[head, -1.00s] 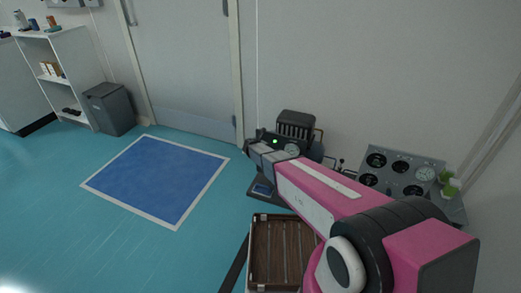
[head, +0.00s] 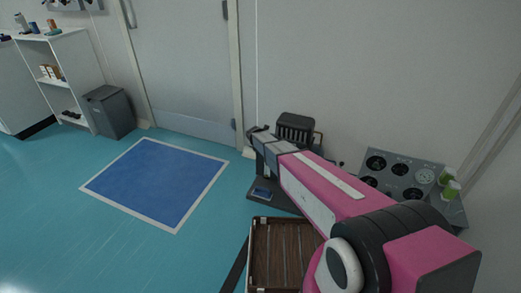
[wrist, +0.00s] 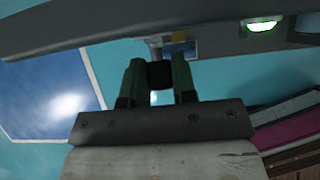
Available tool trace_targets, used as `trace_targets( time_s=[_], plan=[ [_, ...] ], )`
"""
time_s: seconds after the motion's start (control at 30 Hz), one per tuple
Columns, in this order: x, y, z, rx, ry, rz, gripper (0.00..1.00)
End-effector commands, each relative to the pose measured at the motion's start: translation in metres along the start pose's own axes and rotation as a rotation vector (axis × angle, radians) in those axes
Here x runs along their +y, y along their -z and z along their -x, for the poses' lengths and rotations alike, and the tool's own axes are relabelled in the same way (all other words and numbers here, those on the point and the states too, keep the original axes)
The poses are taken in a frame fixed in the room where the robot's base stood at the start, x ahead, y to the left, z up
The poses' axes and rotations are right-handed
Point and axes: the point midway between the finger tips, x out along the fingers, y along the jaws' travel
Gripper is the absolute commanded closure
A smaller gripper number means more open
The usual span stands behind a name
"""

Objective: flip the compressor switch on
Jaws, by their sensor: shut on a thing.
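The compressor (head: 295,128) is the dark ribbed unit against the wall, partly hidden behind my pink arm in the head view. My gripper (head: 258,136) is at its front left. In the wrist view, my gripper's two green-grey fingers (wrist: 159,84) are shut on a small black block, which appears to be the compressor switch (wrist: 159,74). The switch sits at the edge of a grey panel (wrist: 110,38). A green lamp (wrist: 262,25) glows on that panel to the right. The switch's exact tilt cannot be told.
A brown slatted crate (head: 260,262) stands below my arm. A gauge panel (head: 402,172) with green-capped bottles (head: 450,188) is at the right. A grey bin (head: 109,112), a door and a blue floor mat (head: 155,182) lie to the left. The floor there is clear.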

Motion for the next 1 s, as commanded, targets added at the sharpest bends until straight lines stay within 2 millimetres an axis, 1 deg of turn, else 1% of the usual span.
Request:
trace_targets(
  time_s=[0.33,0.37,0.4,0.43,0.77,0.87,1.0],
  plan=[
    [0.001,-0.002,-0.001,-0.001,-0.001,0.000,0.98],
    [0.001,-0.002,-0.001,-0.001,-0.001,0.000,0.68],
    [0.001,-0.001,-0.001,-0.001,-0.001,0.000,0.55],
    [0.001,-0.001,-0.001,-0.001,-0.001,0.000,0.49],
    [0.000,0.000,0.001,0.000,0.000,0.000,0.49],
    [0.000,0.000,0.006,0.000,-0.001,0.000,0.49],
    [-0.001,0.001,0.021,0.000,-0.001,0.000,0.49]
  ],
)
